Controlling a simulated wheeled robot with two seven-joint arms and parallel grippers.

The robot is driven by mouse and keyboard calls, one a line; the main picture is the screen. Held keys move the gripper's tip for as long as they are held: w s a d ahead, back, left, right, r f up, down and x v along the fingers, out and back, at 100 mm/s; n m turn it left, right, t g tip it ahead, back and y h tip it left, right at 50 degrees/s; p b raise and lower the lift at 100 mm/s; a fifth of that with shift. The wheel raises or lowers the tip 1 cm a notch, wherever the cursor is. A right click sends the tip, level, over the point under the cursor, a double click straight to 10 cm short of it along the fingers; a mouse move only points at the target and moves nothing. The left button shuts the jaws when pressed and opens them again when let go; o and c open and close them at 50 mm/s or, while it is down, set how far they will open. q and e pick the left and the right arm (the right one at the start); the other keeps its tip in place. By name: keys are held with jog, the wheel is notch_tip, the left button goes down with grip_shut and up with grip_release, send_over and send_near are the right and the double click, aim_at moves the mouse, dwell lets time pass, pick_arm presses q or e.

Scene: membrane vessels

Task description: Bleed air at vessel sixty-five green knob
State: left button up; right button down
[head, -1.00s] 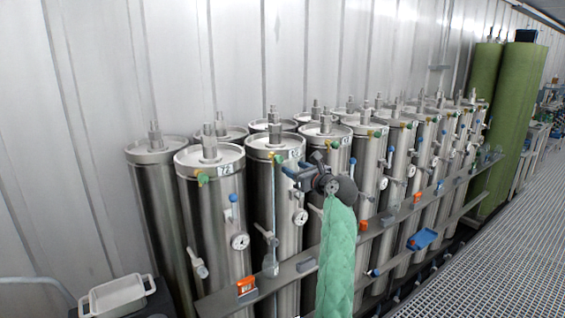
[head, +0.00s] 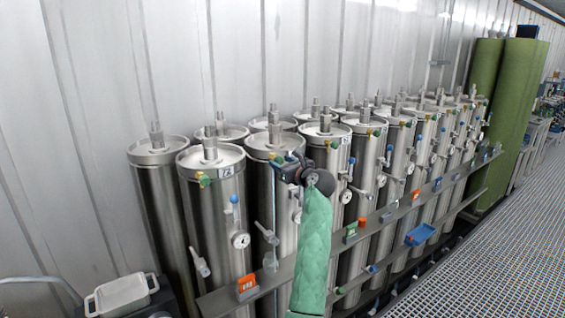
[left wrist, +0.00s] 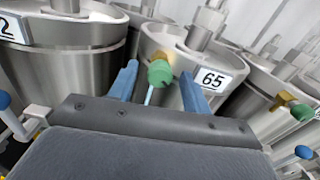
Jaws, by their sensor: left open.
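Vessel sixty-five is a steel cylinder with a white "65" label (left wrist: 211,77) on its rim in the left wrist view. Its green knob (left wrist: 160,73) sits on a brass fitting just left of the label. My left gripper (left wrist: 160,80) is open, with one blue finger on each side of the green knob and a visible gap on both sides. In the head view my left gripper (head: 290,168), on its green-sleeved arm, is at the upper front of the vessel (head: 264,200) and partly covers its label and knob. My right gripper is not in view.
A neighbouring vessel with a label ending in "2" (left wrist: 14,29) stands at left; another green knob (left wrist: 302,112) is at right. A rail with small items, including an orange one (head: 246,284) and a blue tray (head: 420,235), runs in front. The grating floor (head: 470,260) is clear.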

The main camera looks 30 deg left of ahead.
pick_arm(q)
jog(key=c, duration=1)
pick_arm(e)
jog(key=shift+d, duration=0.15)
pick_arm(q)
jog(key=shift+m, duration=0.4)
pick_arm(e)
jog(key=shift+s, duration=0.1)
pick_arm(q)
jog(key=shift+m, duration=1.1)
jog(key=shift+r+m+p, duration=0.1)
jog(key=shift+m+p, duration=0.5)
jog(key=shift+m, duration=0.7)
jog(key=m+p, duration=0.4)
jog(key=m, duration=0.2)
jog(key=shift+m+p, duration=0.3)
jog(key=shift+p, duration=0.1)
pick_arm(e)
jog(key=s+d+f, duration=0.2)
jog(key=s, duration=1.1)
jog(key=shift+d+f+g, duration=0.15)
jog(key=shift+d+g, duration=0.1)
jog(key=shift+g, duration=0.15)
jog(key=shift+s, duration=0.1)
